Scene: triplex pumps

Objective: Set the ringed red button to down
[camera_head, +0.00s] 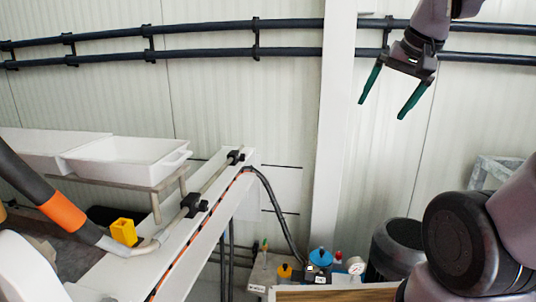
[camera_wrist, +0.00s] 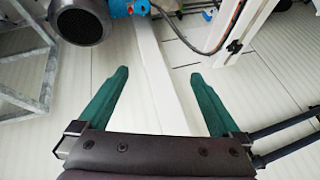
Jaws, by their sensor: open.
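A small red part (camera_head: 338,256) stands among the fittings at the bottom centre of the head view, between a blue cap (camera_head: 320,257) and a round white gauge (camera_head: 355,265). It is too small to tell whether it is the red button, and I see no clear ring around it. My gripper (camera_head: 382,108) is open and empty, high at the upper right, well above and apart from these fittings. In the wrist view my gripper (camera_wrist: 160,73) shows two green fingers spread wide with nothing between them. A blue fitting (camera_wrist: 121,8) is cut off at the top edge there.
A dark motor (camera_head: 398,245) stands right of the fittings; it also shows in the wrist view (camera_wrist: 82,20). A white post (camera_head: 335,120) rises behind. Black pipes (camera_head: 200,40) run along the wall. A white tray (camera_head: 125,160) and a yellow block (camera_head: 123,231) are at left.

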